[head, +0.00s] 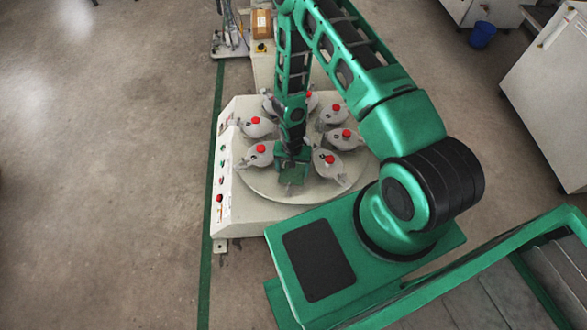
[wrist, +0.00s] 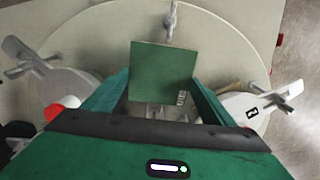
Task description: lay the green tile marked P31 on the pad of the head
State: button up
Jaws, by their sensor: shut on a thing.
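The green tile (wrist: 162,70) is between the fingers of my gripper (wrist: 160,108), which is shut on it. A small white mark, too small to read surely, is at its lower right corner. In the head view my gripper (head: 292,165) is over the front of the round plate (head: 262,190), in the gap between two heads, with the tile (head: 293,177) below it. Several grey heads (head: 327,165) with red knobs stand around the plate. In the wrist view, a lettered head (wrist: 245,108) is at right. I cannot make out the pad.
The plate sits on a pale machine base (head: 245,215) with a control panel on its left side. A head with a red knob (wrist: 54,112) is close on the left in the wrist view. A cardboard box (head: 261,23) is behind. The floor at left is clear.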

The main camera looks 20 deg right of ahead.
jog(key=shift+f, duration=0.25)
dwell(0.4)
jog(key=o, duration=1.5)
jog(key=shift+o, duration=0.2)
jog(key=shift+r, duration=0.1)
jog(key=shift+w+r, duration=0.1)
jog(key=shift+r, duration=2.3)
